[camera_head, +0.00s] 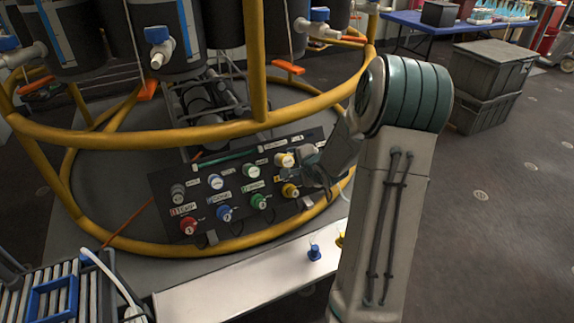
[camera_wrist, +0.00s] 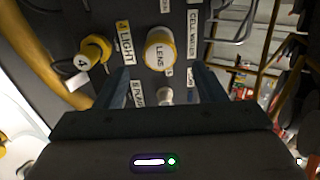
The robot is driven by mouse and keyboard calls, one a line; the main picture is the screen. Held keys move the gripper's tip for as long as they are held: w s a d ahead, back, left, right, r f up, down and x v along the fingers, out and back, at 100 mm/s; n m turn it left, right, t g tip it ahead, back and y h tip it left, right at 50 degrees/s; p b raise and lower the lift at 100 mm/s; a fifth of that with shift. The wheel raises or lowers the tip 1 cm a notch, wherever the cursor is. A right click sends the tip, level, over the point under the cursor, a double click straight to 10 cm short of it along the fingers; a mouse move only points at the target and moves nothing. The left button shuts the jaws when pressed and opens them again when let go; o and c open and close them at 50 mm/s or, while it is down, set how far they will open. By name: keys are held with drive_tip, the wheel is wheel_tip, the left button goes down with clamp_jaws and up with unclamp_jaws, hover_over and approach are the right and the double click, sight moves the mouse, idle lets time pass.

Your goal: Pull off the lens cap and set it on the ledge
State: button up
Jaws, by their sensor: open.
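The lens cap (camera_wrist: 160,52) is a pale round cap marked LENS with a yellow rim. It sits on the dark panel (camera_head: 165,182), and in the head view it appears as the pale cap (camera_head: 284,160) near the panel's right end. My gripper (camera_wrist: 162,80) is open, its two fingers pointing at the panel on either side of the cap's line. I cannot tell how much gap is left, and nothing is between the fingers. In the head view my gripper (camera_head: 318,170) is beside the cap. The white ledge (camera_head: 225,290) runs below the panel.
A yellow plug marked 4 (camera_wrist: 95,52) is close beside the lens cap. Yellow frame rails (camera_head: 190,135) arch over the panel. A blue cap (camera_head: 314,252) and a partly hidden yellow item (camera_head: 340,239) stand on the ledge's right part. The ledge's left part is clear.

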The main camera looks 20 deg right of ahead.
sight(288, 161)
drive_tip(key=shift+b+x, duration=0.6)
drive_tip(key=shift+x, duration=2.65)
drive_tip(key=shift+p, duration=0.8)
drive_tip(key=c, duration=1.3)
drive_tip(key=shift+s+d, duration=0.1)
drive_tip(key=shift+p+v, duration=2.05)
drive_tip(key=shift+v, duration=0.9)
